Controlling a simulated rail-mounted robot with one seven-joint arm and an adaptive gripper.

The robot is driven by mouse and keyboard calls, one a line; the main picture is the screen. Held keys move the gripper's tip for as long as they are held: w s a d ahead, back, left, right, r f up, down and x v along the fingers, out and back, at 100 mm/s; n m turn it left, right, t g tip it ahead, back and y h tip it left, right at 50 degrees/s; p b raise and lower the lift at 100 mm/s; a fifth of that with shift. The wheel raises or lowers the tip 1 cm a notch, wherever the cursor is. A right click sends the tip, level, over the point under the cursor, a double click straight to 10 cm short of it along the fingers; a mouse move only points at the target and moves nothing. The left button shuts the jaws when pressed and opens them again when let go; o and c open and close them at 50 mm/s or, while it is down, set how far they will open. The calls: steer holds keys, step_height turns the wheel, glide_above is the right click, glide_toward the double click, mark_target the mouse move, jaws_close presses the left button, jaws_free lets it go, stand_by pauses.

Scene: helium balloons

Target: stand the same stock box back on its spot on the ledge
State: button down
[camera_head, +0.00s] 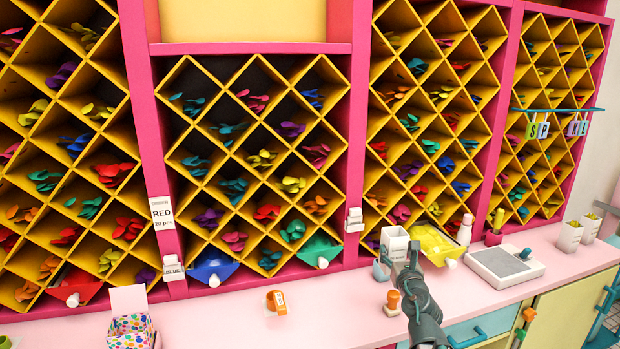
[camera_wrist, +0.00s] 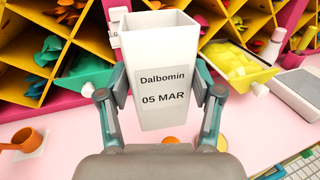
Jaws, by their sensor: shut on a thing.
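My gripper (camera_wrist: 158,112) is shut on a white stock box (camera_wrist: 150,60) with an open top. Its label reads "Dalbomin 05 MAR". The box is upright between the fingers, which press on its left and right sides. In the head view the box (camera_head: 395,240) is in front of the diamond shelves, left of a yellow scoop bin. The pink ledge (camera_head: 220,318) runs below the shelves. The box appears to be above the ledge, but its base is partly hidden in the head view by my gripper (camera_head: 402,258).
A yellow bin (camera_head: 432,240), white bottle (camera_head: 464,230) and grey-topped scale (camera_head: 505,262) stand to the right. Two similar boxes (camera_head: 570,236) stand beyond. A dotted box (camera_head: 132,330) stands left. The ledge between is mostly bare.

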step_height(320, 180, up, 5)
steer(key=p, duration=0.5)
steer(key=shift+d, duration=0.1)
stand_by(0.3)
